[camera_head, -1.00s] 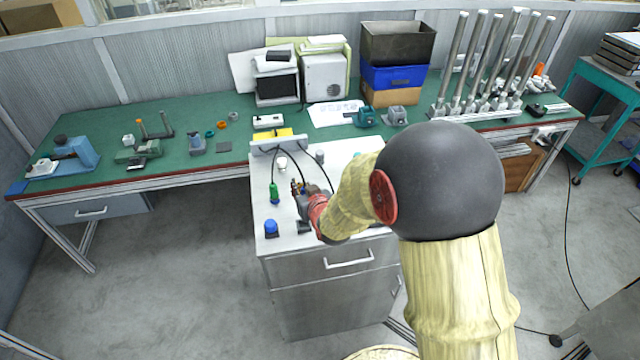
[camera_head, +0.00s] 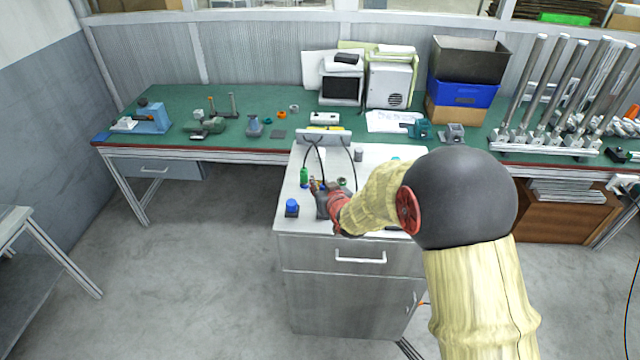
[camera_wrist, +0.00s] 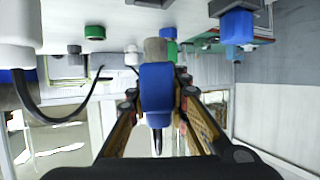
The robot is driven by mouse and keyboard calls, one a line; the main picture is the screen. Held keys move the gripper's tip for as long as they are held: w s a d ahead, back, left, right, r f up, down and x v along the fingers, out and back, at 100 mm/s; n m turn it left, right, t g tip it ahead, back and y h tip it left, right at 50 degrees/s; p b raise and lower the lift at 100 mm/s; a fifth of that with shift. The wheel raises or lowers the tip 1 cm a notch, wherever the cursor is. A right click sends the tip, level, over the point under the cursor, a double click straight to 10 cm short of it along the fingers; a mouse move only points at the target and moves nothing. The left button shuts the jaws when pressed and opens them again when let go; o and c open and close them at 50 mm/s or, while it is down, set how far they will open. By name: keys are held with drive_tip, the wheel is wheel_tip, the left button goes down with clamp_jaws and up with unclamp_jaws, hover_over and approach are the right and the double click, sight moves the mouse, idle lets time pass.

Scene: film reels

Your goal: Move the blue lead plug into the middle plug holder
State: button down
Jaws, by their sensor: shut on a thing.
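My gripper (camera_wrist: 158,98) is shut on the blue lead plug (camera_wrist: 157,88), whose grey end points up in the wrist view; a dark lead leaves its other end. In the head view my gripper (camera_head: 322,190) is low over the cabinet top, and the held plug is a small blue spot. A blue-topped piece (camera_head: 292,204) sits on a dark block at the cabinet's front left; it also shows in the wrist view (camera_wrist: 237,26). A dark block (camera_wrist: 150,3) at the wrist view's top edge may be the middle holder; I cannot tell surely.
A green plug (camera_head: 304,175) stands just behind and left of my gripper. A grey rack (camera_head: 324,137) with looping black leads stands at the back of the cabinet top (camera_head: 288,222). The green workbench (camera_head: 175,110) behind holds tools and boxes.

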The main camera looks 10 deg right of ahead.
drive_tip(key=shift+f+b, duration=0.9)
drive_tip(key=shift+f, duration=1.2)
drive_tip(key=shift+b, duration=0.5)
drive_tip(key=shift+f+b, duration=0.45)
drive_tip(key=shift+f, duration=0.15)
drive_tip(key=c, duration=2)
unclamp_jaws()
drive_tip(key=shift+o, duration=0.2)
drive_tip(key=shift+p+v, duration=1.4)
drive_tip(key=shift+v, duration=4.1)
